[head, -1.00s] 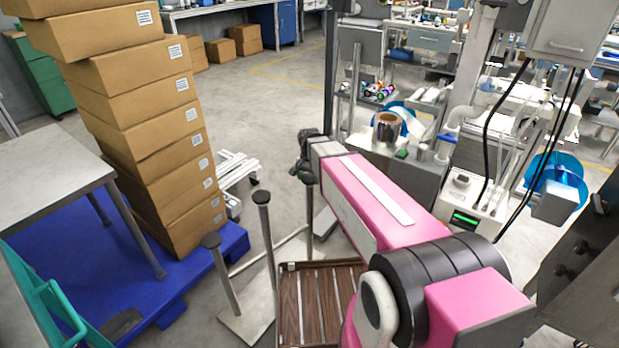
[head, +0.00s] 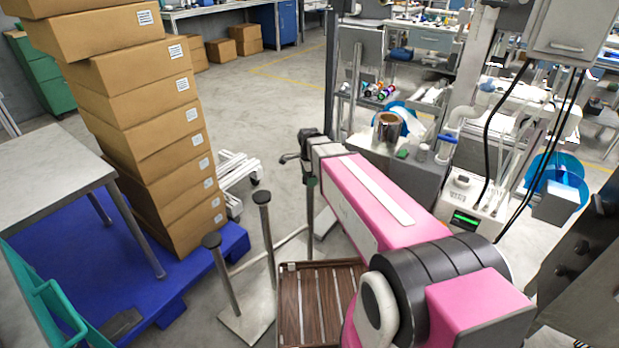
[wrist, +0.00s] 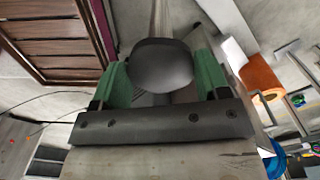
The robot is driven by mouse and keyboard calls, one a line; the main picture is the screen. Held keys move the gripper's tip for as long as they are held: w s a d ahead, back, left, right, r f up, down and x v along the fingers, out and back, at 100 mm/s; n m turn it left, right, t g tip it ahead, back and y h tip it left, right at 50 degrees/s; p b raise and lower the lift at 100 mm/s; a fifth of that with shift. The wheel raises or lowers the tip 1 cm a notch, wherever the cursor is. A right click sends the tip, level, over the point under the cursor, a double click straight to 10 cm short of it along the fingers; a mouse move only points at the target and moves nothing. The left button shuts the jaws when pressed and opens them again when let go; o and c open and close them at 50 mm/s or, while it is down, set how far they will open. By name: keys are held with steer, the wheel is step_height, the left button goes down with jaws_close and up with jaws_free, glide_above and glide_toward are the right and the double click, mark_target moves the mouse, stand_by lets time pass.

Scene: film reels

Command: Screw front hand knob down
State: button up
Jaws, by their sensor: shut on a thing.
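A dark grey rounded knob (wrist: 161,66) is between the two green finger pads of my gripper (wrist: 162,85) in the wrist view, and the gripper is shut on it. A stem runs away from the knob behind it. In the head view my gripper (head: 311,181) shows only as a small green and dark part at the far end of my pink arm, on top of an upright post (head: 311,212). The knob is mostly hidden there. I cannot tell any thread or how far down the knob sits.
Two other upright posts with dark caps (head: 211,241) (head: 262,197) stand left of my arm on a metal base. A brown slatted wooden tray (head: 318,300) lies below the arm. Stacked cardboard boxes (head: 165,145) stand left.

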steer(key=shift+m, duration=2)
steer(key=o, duration=0.9)
step_height(320, 180, up, 11)
steer(key=shift+f, duration=0.1)
steer(key=s+d+f+n, duration=0.3)
steer(key=s+d+n, duration=0.1)
steer(key=s+n, duration=0.1)
steer(key=s+d+f+n, duration=0.4)
steer(key=s+n, duration=0.1)
steer(key=n, duration=0.3)
steer(key=s+d+f+n, duration=0.3)
steer(key=s+f+n, duration=0.1)
steer(key=s+n, duration=0.1)
steer(key=shift+s+d+n, duration=0.1)
steer(key=shift+d+n, duration=0.3)
steer(key=shift+n, duration=0.3)
